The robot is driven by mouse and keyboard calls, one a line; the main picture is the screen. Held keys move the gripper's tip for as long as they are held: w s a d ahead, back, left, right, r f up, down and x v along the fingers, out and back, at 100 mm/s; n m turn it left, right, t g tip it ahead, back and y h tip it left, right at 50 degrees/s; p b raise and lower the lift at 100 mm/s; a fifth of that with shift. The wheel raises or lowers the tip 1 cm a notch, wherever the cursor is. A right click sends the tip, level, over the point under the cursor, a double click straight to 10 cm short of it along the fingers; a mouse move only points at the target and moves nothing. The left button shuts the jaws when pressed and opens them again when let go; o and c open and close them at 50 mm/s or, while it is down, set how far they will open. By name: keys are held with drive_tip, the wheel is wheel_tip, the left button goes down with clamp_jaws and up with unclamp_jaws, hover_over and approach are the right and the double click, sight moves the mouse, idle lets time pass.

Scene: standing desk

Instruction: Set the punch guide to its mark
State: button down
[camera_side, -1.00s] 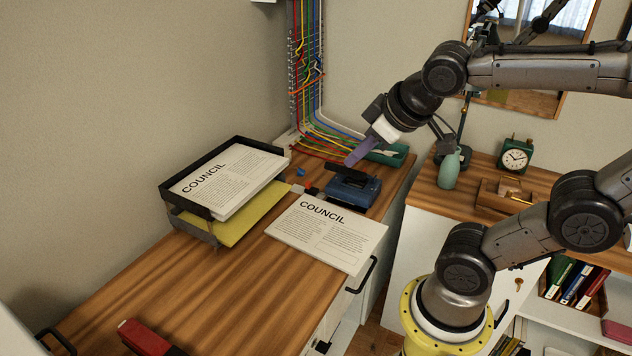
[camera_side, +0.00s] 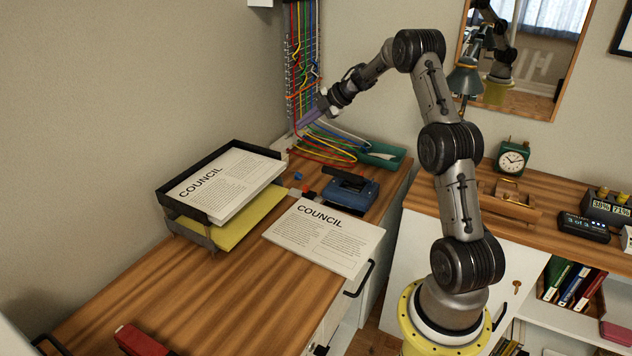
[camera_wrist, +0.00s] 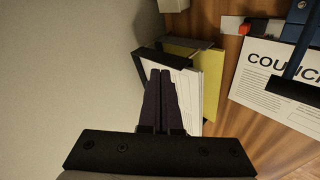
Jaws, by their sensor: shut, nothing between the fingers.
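The blue hole punch (camera_side: 352,193) with a dark lever stands on the desk behind the loose sheets. A pale strip with a red piece (camera_side: 309,195) shows at its left side and looks like the guide; a mark on it is too small to read. The strip also shows in the wrist view (camera_wrist: 233,26). My gripper (camera_side: 304,120) is shut and empty, raised at the cable bundle by the wall, well apart from the punch. In the wrist view, its purple fingers (camera_wrist: 164,98) lie together over the paper tray in the picture.
A two-tier paper tray (camera_side: 213,192) stands left of the punch; loose COUNCIL sheets (camera_side: 325,236) lie in front. Cables (camera_side: 325,143) and a green tray (camera_side: 385,156) are behind. A red object (camera_side: 142,340) lies at the front.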

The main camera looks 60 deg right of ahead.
drive_tip(key=s+d+f+g+y, duration=0.1)
drive_tip(key=s+f, duration=0.2)
drive_tip(key=s+d+f+n+g, duration=0.1)
drive_tip(key=s+f, duration=0.1)
drive_tip(key=f, duration=0.2)
drive_tip(key=s+d+f+g+y, duration=0.1)
drive_tip(key=s+f, duration=0.2)
drive_tip(key=f, duration=0.1)
drive_tip(key=shift+s+f+g+y, duration=0.1)
drive_tip(key=shift+s+g+y, duration=0.2)
drive_tip(key=shift+s, duration=0.05)
drive_tip(key=shift+s+f+n, duration=0.1)
drive_tip(key=shift+f+n, duration=0.2)
hover_over(316, 193)
wheel_tip(316, 193, down, 8)
drive_tip(key=shift+r, duration=0.2)
drive_tip(key=shift+w, duration=2.2)
drive_tip(key=shift+a, duration=0.1)
